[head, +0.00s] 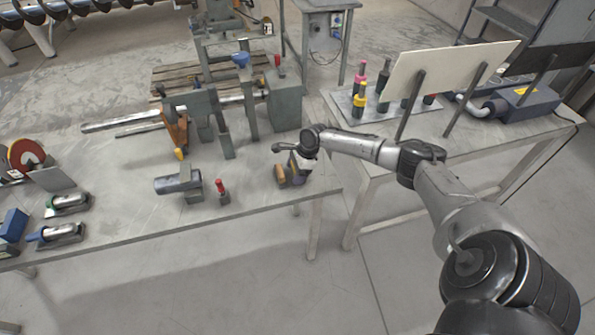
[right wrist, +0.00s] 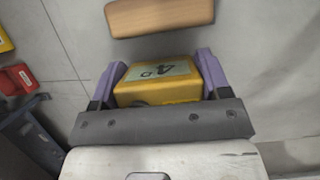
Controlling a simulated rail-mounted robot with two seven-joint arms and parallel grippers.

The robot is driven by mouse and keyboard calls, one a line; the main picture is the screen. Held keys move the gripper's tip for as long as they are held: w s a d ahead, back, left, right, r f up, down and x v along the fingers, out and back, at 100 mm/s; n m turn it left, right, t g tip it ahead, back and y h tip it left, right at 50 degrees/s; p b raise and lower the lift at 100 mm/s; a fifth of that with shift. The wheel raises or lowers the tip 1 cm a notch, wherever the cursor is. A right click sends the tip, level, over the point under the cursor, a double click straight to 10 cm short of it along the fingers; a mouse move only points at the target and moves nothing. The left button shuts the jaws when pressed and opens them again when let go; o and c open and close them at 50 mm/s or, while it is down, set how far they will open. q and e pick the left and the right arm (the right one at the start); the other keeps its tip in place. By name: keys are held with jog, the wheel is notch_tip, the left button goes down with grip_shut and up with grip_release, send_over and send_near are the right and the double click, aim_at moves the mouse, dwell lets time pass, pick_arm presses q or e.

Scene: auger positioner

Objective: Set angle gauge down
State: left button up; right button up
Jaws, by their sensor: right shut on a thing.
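The angle gauge is a small yellow box (right wrist: 155,93) with a pale green display, seen in the right wrist view. My right gripper (right wrist: 163,80) is shut on it, with a purple finger at each side. In the head view my right gripper (head: 297,170) is at the right end of the long grey table (head: 130,215), where the gauge is small and partly hidden. I cannot tell whether the gauge touches the tabletop. My left gripper is not in view.
A wooden block (right wrist: 160,16) lies just beyond the gauge and also shows in the head view (head: 280,176). The table's front edge is close.

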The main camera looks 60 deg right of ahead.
jog(key=shift+c, duration=0.7)
